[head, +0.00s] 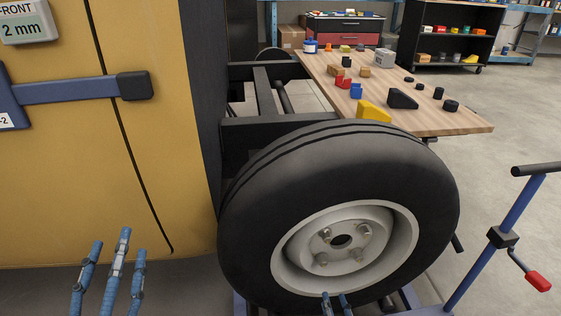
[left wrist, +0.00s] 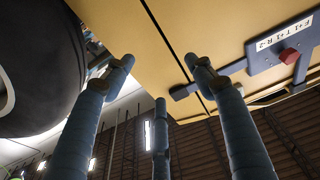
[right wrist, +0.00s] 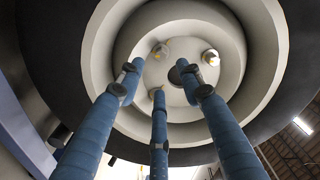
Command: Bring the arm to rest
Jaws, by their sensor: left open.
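My left gripper (head: 113,262) is at the lower left in the head view, in front of the yellow panel (head: 70,170). Its blue fingers are spread and empty; they also show in the left wrist view (left wrist: 160,82). My right gripper (head: 337,305) shows only as fingertips at the bottom edge of the head view, by the lower part of the wheel (head: 250,210). In the right wrist view its fingers (right wrist: 158,82) are apart with nothing between them, pointing towards the pale wheel hub (right wrist: 185,50). I cannot tell whether they touch it.
A wooden table (head: 450,122) with blocks and small parts stands behind the wheel. A blue stand with a red-handled crank (head: 538,281) is at the right. A blue bar (head: 75,91) crosses the yellow panel. Open floor lies at the right.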

